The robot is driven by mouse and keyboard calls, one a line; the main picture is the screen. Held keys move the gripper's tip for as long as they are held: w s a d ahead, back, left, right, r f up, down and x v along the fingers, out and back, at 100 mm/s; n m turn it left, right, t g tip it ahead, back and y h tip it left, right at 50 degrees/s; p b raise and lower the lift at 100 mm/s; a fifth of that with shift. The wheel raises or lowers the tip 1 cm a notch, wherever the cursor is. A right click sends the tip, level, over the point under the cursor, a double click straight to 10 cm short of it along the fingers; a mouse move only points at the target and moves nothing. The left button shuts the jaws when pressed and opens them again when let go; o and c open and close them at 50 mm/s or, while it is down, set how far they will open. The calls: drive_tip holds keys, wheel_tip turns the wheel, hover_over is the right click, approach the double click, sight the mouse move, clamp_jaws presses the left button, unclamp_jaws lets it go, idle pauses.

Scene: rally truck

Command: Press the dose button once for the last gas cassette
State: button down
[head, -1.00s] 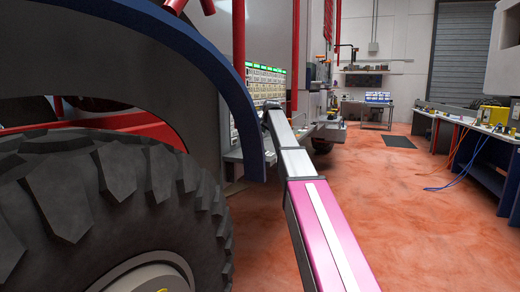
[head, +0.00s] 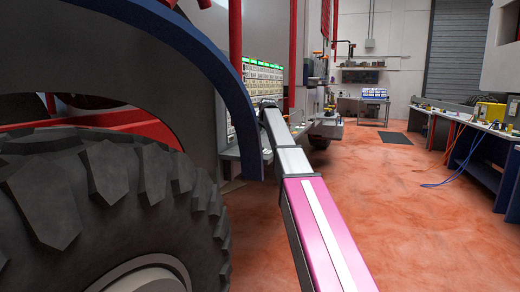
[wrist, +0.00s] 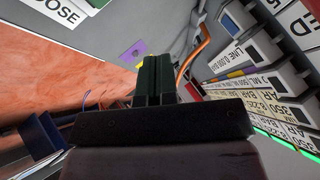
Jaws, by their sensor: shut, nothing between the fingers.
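In the wrist view my gripper (wrist: 155,62) has its two dark fingers together with nothing between them. Its tips point at a grey panel, near a small purple square (wrist: 134,52) with a dark mark, just left of the tips. A white label reading "DOSE" (wrist: 57,16) is at the top left. Gas cassettes (wrist: 248,50) with "LINE" and "BAR" text stand in a row at the right. I cannot tell which is the last one, or whether the tips touch the panel. In the head view the cassette panel (head: 265,83) stands beyond the wheel; my gripper is hidden there.
The truck's big tire (head: 100,190) and blue fender (head: 215,65) stand close at left of my arm. An orange hose (wrist: 192,55) runs right of the fingers. Red floor (head: 400,220) is open at right, before a blue workbench (head: 490,160).

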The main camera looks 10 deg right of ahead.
drive_tip(key=shift+f, duration=3.4)
drive_tip(key=shift+f, duration=0.15)
drive_tip(key=shift+f, duration=0.25)
drive_tip(key=shift+f, duration=0.4)
drive_tip(key=shift+r, duration=0.8)
drive_tip(key=shift+r, duration=2.55)
idle(0.4)
